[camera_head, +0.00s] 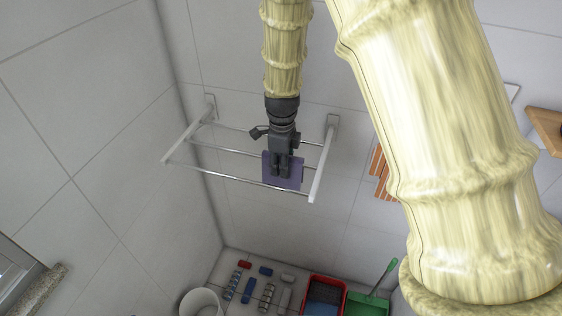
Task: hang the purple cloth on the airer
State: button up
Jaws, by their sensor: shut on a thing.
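The purple cloth (295,181) shows in the head view as a small flat piece behind and around my gripper's fingertips. My gripper (281,172) points down and is shut on the cloth. The airer (318,177) is a wall-mounted frame with two white side arms and several thin metal bars. The gripper and cloth are in front of its bars in the picture, near the right side arm. The gripper covers part of the cloth and bars. I cannot tell whether the cloth touches a bar.
On the floor below are a white bucket (201,302), several small red, blue and grey items, a red tray (344,285) and a green dustpan (371,305). An orange slatted thing (381,170) is on the wall right of the airer. The airer's left half is bare.

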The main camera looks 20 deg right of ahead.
jog(key=shift+f, duration=0.2)
jog(key=o, duration=1.1)
notch_tip(320, 180, up, 12)
jog(key=shift+a, duration=0.1)
